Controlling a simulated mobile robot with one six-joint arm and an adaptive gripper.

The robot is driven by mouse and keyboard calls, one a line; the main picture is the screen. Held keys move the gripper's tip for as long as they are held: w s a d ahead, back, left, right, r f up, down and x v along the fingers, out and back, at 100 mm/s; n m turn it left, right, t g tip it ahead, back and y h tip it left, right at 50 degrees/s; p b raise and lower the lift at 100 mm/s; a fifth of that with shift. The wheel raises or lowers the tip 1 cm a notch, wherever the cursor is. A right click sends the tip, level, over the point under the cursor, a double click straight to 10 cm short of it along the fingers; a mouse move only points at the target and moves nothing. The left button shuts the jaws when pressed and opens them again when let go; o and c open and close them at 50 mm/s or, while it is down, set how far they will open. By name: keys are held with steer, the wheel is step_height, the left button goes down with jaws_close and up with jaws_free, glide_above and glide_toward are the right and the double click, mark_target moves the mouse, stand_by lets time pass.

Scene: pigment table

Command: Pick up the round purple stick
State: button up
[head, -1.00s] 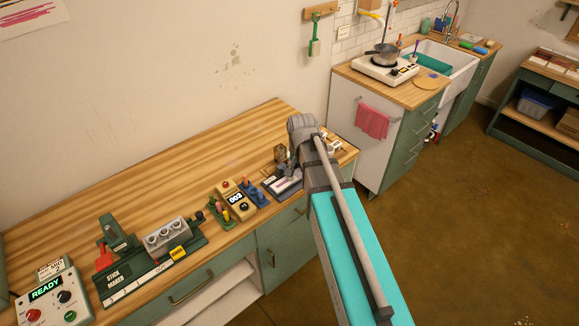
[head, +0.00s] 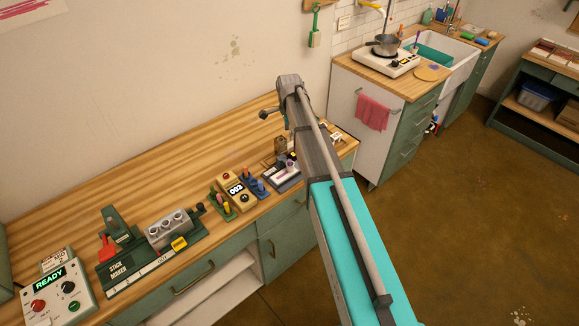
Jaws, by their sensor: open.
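A small dark tray (head: 285,182) with a pale inside lies near the front edge of the wooden bench, left of my arm. A small purple thing (head: 283,178) shows in it, too small to tell whether it is a round stick. My gripper (head: 265,114) is open and shows as a small dark shape left of my wrist. It is above the back part of the bench, farther back than the tray and apart from it. My arm hides part of the bench right of the tray.
A stick maker (head: 122,262), a control box (head: 57,292) reading READY and a yellowish counter (head: 236,192) reading 002 stand along the front. The bench's back (head: 140,180) is clear.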

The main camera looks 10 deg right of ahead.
steer(key=shift+f, duration=0.1)
steer(key=b, duration=0.9)
glide_above(289, 160)
steer(key=f, duration=0.8)
steer(key=shift+w+d+f, duration=0.1)
steer(key=shift+w+f, duration=0.1)
steer(key=shift+w, duration=0.05)
steer(key=f+b, duration=0.3)
steer(key=shift+s+f, duration=0.2)
steer(key=shift+s, duration=0.1)
steer(key=shift+f+b, duration=0.9)
steer(key=shift+f, duration=0.05)
jaws_close()
